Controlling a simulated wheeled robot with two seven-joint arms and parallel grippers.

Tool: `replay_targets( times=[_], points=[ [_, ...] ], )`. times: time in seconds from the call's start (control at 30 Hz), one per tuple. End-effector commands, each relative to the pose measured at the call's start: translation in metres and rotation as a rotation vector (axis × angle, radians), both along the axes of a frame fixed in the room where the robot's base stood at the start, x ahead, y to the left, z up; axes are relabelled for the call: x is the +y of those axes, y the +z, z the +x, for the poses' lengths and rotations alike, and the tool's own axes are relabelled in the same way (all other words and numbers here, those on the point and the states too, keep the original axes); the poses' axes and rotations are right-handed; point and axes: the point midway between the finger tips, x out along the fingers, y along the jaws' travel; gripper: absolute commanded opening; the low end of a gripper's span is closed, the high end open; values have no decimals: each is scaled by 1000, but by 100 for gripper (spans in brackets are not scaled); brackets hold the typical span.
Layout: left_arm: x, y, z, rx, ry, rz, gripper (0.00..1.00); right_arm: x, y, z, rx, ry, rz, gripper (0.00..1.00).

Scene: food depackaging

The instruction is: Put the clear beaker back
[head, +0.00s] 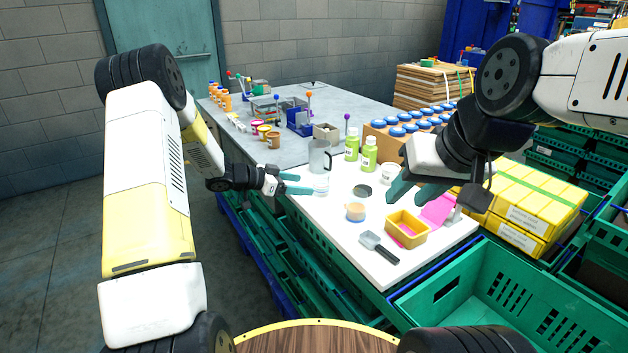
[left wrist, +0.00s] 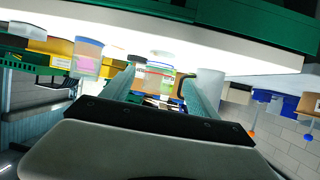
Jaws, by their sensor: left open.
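The clear beaker (head: 321,186) stands on the white table top near its left edge, small and faint in the head view. My left gripper (head: 303,184) is open beside it, fingers pointing right towards it. In the left wrist view, which is upside down, a see-through shape that looks like the beaker (left wrist: 153,78) shows between the spread fingers (left wrist: 165,85). I cannot tell whether the fingers touch it. My right gripper (head: 412,196) hangs over the right part of the white top, fingers apart, with nothing seen in it.
Green crates (head: 480,275) flank the front edge.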

Motion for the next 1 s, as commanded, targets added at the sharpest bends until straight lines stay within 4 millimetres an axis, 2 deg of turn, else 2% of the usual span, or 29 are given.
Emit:
replay_targets(
  times=[0.03,0.2,0.27,0.37,0.47,0.53,0.67,0.77,0.87,0.97,1.0],
  points=[
    [9,4,-4,0,4,1,69,0,0,0,0,0,0,36],
    [24,12,-13,0,1,0,69,0,0,0,0,0,0,36],
    [28,14,-14,-2,6,2,69,0,0,0,0,0,0,36],
    [33,29,-8,-24,45,27,69,0,0,0,0,0,0,36],
    [44,62,5,-70,150,88,69,0,0,0,0,0,0,36],
    [57,94,13,-104,261,144,69,0,0,0,0,0,0,36],
    [88,155,9,-133,488,239,69,0,0,0,0,0,0,36],
    [110,193,-13,-113,646,288,69,0,0,0,0,0,0,36],
    [128,222,-49,-60,784,319,69,0,0,0,0,0,0,36],
    [139,239,-97,25,894,329,69,0,0,0,0,0,0,36],
    [141,242,-119,67,927,329,69,0,0,0,0,0,0,36]
  ],
)
